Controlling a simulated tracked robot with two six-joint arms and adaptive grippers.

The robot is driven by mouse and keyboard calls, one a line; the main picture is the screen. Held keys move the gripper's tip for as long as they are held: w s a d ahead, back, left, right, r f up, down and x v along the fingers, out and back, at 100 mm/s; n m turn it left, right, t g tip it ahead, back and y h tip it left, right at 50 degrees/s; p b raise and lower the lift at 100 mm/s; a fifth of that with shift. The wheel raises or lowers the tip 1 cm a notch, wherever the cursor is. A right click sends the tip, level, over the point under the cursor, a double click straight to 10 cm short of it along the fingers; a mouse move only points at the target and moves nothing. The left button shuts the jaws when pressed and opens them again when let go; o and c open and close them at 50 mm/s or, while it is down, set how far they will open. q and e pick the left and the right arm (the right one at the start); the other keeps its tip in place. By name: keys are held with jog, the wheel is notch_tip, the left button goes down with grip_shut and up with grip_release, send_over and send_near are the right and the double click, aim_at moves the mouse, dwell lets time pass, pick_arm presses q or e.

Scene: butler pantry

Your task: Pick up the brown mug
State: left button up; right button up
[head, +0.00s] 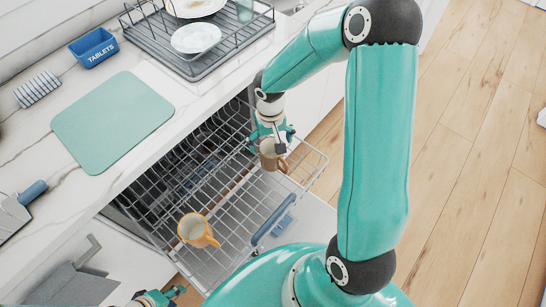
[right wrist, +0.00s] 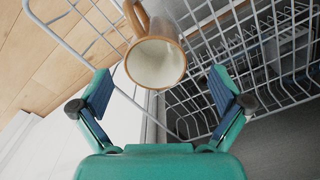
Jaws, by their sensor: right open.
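The brown mug (head: 268,160) is in the pulled-out dishwasher rack at its far right end, partly hidden by my right gripper (head: 274,142). In the right wrist view the mug (right wrist: 156,64) shows its pale inside and brown rim, with its handle at the upper left. My right gripper (right wrist: 160,92) is open there, its fingers apart, with the mug just ahead of the gap. I cannot tell whether they touch. An orange-tan mug (head: 197,230) stands in the near part of the rack. My left gripper (head: 160,298) is at the bottom edge, partly cut off, its jaws unclear.
The wire dishwasher rack (head: 236,205) has a blue-grey handle (head: 273,219) on its front. Wooden floor lies clear at right.

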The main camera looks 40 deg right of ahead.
send_over(272, 151)
jog(key=s+a, duration=0.3)
jog(key=shift+w+d+f, duration=0.1)
jog(key=shift+f, duration=1.3)
jog(key=shift+w+d+f, duration=0.1)
jog(key=shift+f, duration=1.3)
jog(key=c, duration=1.4)
jog(key=shift+o, duration=0.2)
jog(key=shift+r, duration=0.1)
